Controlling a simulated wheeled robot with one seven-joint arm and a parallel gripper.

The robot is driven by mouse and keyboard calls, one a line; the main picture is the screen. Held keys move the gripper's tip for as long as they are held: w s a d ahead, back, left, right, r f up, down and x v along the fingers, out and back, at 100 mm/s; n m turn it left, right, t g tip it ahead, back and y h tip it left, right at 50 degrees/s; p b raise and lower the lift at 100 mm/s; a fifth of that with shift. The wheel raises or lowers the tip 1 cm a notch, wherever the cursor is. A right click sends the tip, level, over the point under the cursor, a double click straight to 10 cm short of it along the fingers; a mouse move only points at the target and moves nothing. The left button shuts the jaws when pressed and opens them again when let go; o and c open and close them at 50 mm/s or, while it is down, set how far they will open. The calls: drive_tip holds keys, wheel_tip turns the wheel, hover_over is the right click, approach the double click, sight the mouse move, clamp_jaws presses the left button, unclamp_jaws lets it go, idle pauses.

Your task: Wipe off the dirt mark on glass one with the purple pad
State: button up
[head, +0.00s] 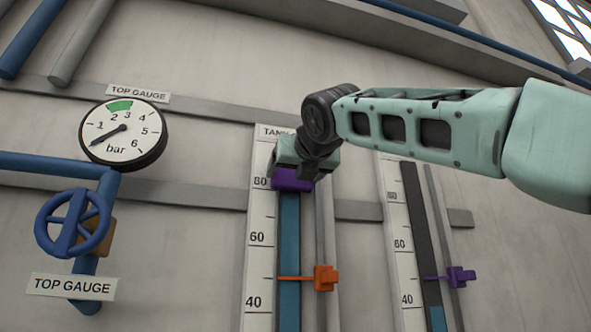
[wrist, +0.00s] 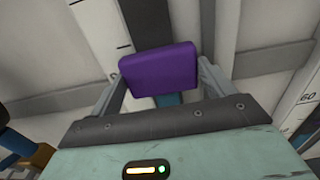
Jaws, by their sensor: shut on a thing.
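The purple pad (head: 292,181) is held in my gripper (head: 296,168), which is shut on it, with a finger on each side in the wrist view (wrist: 160,72). The pad is at the upper part of the left tank glass (head: 289,240), a tall blue-filled column beside a white scale, near the 80 mark. I cannot tell whether the pad touches the glass. The label above begins "TANK"; my gripper hides the rest, so its number is not readable. I see no dirt mark; the pad and gripper cover part of the glass.
An orange pointer clamp (head: 325,278) sits low on the left glass's rail. A second glass (head: 421,240) with a purple pointer clamp (head: 460,277) stands to the right. A round gauge (head: 123,133) and a blue valve wheel (head: 72,223) are on the left wall.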

drive_tip(key=shift+f+b, duration=1.5)
drive_tip(key=shift+f, duration=0.85)
wheel_tip(320, 180, up, 13)
drive_tip(key=p, duration=1)
drive_tip(key=shift+b+v, duration=1.3)
drive_tip(key=shift+v, duration=1.65)
drive_tip(key=shift+s, duration=0.1)
drive_tip(key=v, duration=0.2)
drive_tip(key=shift+s+d+b, duration=0.1)
drive_tip(key=shift+s+b, duration=0.2)
drive_tip(key=shift+s, duration=0.1)
